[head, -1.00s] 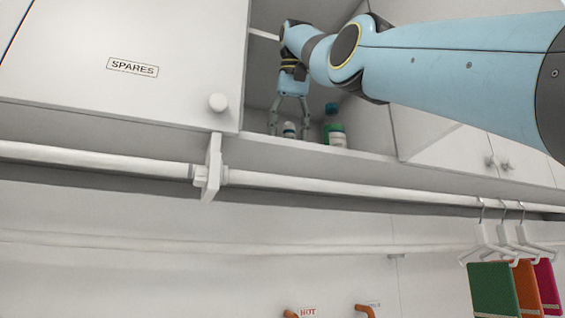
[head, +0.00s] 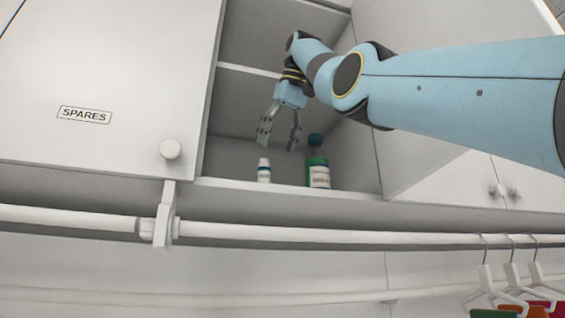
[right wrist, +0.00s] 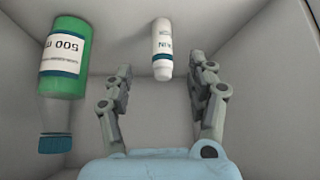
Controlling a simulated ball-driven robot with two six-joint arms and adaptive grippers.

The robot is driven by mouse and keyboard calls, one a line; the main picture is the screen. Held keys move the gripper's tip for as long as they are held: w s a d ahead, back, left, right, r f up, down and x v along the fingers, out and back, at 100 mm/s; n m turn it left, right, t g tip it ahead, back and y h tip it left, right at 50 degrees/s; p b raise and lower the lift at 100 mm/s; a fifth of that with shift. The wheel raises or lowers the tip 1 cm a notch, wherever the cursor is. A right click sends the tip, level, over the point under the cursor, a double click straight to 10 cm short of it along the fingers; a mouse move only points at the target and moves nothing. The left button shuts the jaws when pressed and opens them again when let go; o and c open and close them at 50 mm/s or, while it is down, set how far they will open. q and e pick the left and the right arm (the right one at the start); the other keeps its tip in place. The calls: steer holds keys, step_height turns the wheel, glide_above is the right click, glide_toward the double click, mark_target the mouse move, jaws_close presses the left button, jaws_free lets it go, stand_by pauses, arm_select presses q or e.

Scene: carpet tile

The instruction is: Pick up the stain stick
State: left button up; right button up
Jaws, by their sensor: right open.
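The stain stick looks to be the small white bottle with a blue-green label band (head: 264,171), standing upright on the cupboard's bottom shelf. It also shows in the right wrist view (right wrist: 163,42), top end toward my gripper. My right gripper (head: 279,142) is open and empty, above the stick and a little to its right in the head view. In the right wrist view its two fingers (right wrist: 161,75) are spread, with the stick's near end showing between and beyond the tips. No contact shows. My left gripper is not in view.
A green bottle with a dark blue cap (head: 318,171) stands close right of the stick; it shows large at left in the right wrist view (right wrist: 64,65). A middle shelf edge (head: 248,70), side walls and the SPARES door (head: 110,90) bound the space. A white rail (head: 300,236) runs below.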

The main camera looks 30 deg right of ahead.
mark_target(267, 172)
steer(key=x, duration=0.2)
steer(key=p+x, duration=0.1)
steer(key=x, duration=0.2)
steer(key=shift+w+a, duration=0.15)
steer(key=shift+w, duration=0.3)
steer(key=shift+w+d+f, duration=0.15)
steer(key=shift+d+f, duration=0.05)
steer(key=shift+f, duration=0.05)
steer(key=shift+w+f, duration=0.1)
steer(key=shift+f, duration=0.1)
steer(key=x, duration=0.2)
steer(key=shift+w+a+f+b, duration=0.1)
steer(key=shift+a+f+b, duration=0.1)
steer(key=shift+f+b, duration=0.15)
steer(key=p, duration=0.3)
steer(key=w+p, duration=0.1)
steer(key=p, duration=0.3)
steer(key=shift+w+d+f+p, duration=0.15)
steer(key=shift+f+p, duration=0.15)
steer(key=shift+f, duration=0.3)
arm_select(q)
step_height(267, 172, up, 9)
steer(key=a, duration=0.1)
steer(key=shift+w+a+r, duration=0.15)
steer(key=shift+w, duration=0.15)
arm_select(e)
steer(key=shift+f, duration=0.1)
